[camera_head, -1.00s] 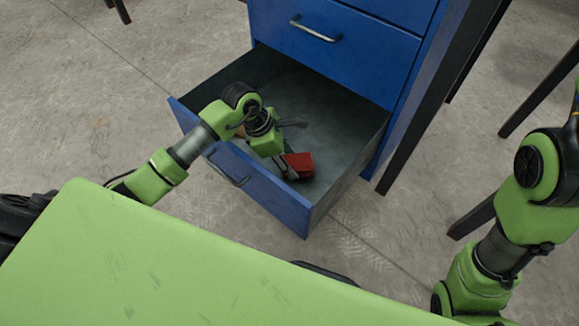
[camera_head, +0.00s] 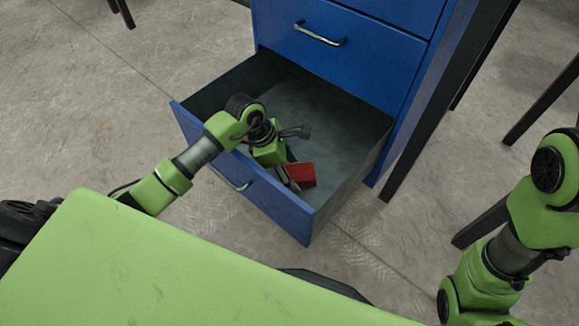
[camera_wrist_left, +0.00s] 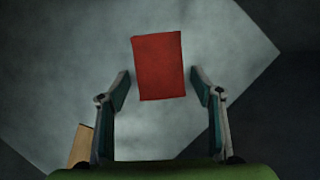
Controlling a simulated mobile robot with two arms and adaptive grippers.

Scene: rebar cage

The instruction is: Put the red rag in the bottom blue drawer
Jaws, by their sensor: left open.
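The bottom blue drawer (camera_head: 268,196) is pulled open, with a dark grey inside. The red rag (camera_head: 301,174) is a small folded block inside the drawer, near its front right part. My left gripper (camera_head: 291,160) reaches down into the drawer beside the rag. In the left wrist view the rag (camera_wrist_left: 159,66) lies beyond and between the two spread fingertips (camera_wrist_left: 160,85), with gaps on both sides. The left gripper is open and empty. The right arm shows at the right edge of the head view, but its gripper is not visible.
The blue cabinet (camera_head: 375,50) stands behind the drawer, its upper drawer shut. A tan object (camera_wrist_left: 80,146) lies by the left finger in the wrist view; I cannot tell what it is. Dark legs (camera_head: 440,110) stand right of the cabinet. Concrete floor (camera_head: 90,90) is clear at left.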

